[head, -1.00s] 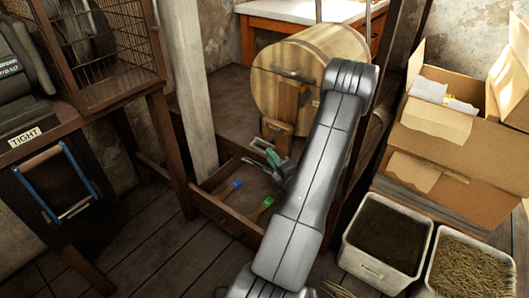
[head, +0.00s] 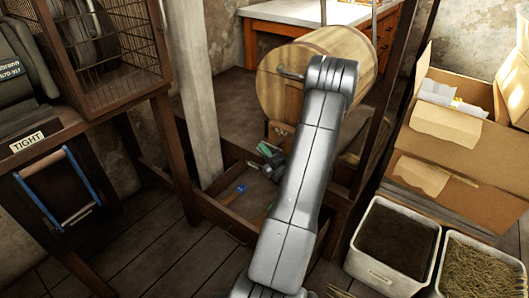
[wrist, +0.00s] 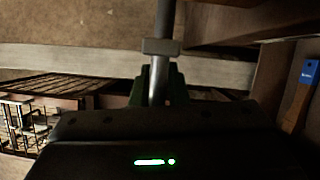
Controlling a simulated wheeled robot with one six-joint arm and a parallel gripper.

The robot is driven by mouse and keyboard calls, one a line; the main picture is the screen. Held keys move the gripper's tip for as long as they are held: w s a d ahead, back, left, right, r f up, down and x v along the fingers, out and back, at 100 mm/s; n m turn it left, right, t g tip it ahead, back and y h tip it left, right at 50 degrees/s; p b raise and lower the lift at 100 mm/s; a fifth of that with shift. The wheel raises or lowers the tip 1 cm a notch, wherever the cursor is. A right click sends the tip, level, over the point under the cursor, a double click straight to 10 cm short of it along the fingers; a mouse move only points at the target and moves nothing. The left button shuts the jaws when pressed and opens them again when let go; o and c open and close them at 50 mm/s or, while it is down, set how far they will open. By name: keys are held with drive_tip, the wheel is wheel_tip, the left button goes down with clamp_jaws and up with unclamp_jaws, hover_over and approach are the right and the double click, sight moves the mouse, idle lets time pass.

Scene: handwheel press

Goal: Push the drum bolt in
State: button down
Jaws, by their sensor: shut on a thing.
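The wooden drum (head: 345,48) stands behind my arm in the head view. A short grey metal bar (head: 290,75) lies across its round front face and looks like the drum bolt. My arm hides its right end, so I cannot tell how far in it sits. My gripper (head: 268,154) is below the drum's front, over the low wooden tray, and apart from the bar. In the wrist view my gripper (wrist: 159,85) is shut on a grey metal rod (wrist: 163,20) with a square collar, which points away from the fingers. The drum is not recognisable there.
A pale post (head: 197,90) stands left of my gripper. The low wooden tray (head: 225,217) holds a blue-ended brush (head: 240,188). Cardboard boxes (head: 455,160) and two white bins (head: 375,272) stand to the right.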

sight(274, 148)
drive_tip(key=shift+w+d+r+p, duration=0.15)
drive_tip(key=shift+w+d+p, duration=0.15)
drive_tip(key=shift+w+d, duration=0.5)
drive_tip(key=shift+w+d+r+p, duration=0.1)
drive_tip(key=shift+w+d+p, duration=0.25)
drive_tip(key=shift+w, duration=0.6)
drive_tip(key=shift+d, duration=0.1)
drive_tip(key=c, duration=1.5)
unclamp_jaws()
drive_tip(key=shift+d+f, duration=0.1)
drive_tip(key=shift+f, duration=0.05)
drive_tip(key=p+v, duration=0.2)
drive_tip(key=v, duration=1.2)
drive_tip(key=shift+p, duration=0.3)
drive_tip(key=shift+w, duration=0.1)
